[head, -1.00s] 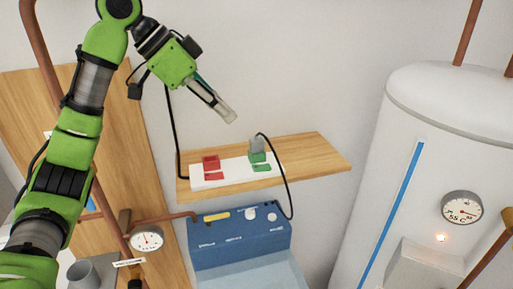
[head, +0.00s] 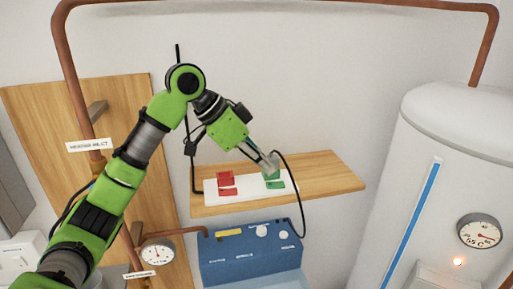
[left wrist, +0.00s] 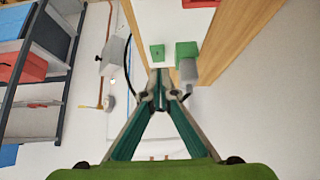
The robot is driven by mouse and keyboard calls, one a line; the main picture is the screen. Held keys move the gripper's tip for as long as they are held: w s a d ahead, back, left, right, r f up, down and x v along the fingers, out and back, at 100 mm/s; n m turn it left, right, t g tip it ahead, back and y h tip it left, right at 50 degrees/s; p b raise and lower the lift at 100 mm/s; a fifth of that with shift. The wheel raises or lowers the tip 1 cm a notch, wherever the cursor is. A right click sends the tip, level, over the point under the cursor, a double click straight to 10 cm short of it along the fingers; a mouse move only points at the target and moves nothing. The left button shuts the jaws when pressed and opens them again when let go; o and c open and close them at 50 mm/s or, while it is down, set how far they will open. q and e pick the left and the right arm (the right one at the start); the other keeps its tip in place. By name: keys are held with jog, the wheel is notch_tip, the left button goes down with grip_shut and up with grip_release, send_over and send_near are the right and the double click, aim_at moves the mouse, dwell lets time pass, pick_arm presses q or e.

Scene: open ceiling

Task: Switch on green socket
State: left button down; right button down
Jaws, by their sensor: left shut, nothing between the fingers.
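A white power strip (head: 250,190) lies on a wooden wall shelf. At its right end is the green socket (head: 271,175), with a green switch (head: 276,185) just in front of it; the left wrist view shows the green socket (left wrist: 187,50) and the small green switch (left wrist: 157,52) side by side. A grey plug (left wrist: 188,71) with a black cable sits at the green socket. My left gripper (head: 268,165) is shut and empty, its tips overlapping the plug area in the head view. In the left wrist view its tips (left wrist: 160,90) point toward the switch, apparently apart from it. My right gripper is out of view.
A red socket (head: 226,178) and red switch (head: 228,191) are on the strip's left. A blue box (head: 250,255) stands below the shelf (head: 335,173). A white boiler (head: 440,150) stands right. Copper pipes and a gauge (head: 158,253) are left.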

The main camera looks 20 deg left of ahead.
pick_arm(q)
jog(key=shift+f, duration=0.65)
jog(key=shift+s+a+f, duration=0.2)
jog(key=shift+s+f, duration=0.05)
jog(key=shift+f, duration=0.25)
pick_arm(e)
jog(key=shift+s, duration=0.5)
pick_arm(q)
jog(key=shift+w, duration=0.1)
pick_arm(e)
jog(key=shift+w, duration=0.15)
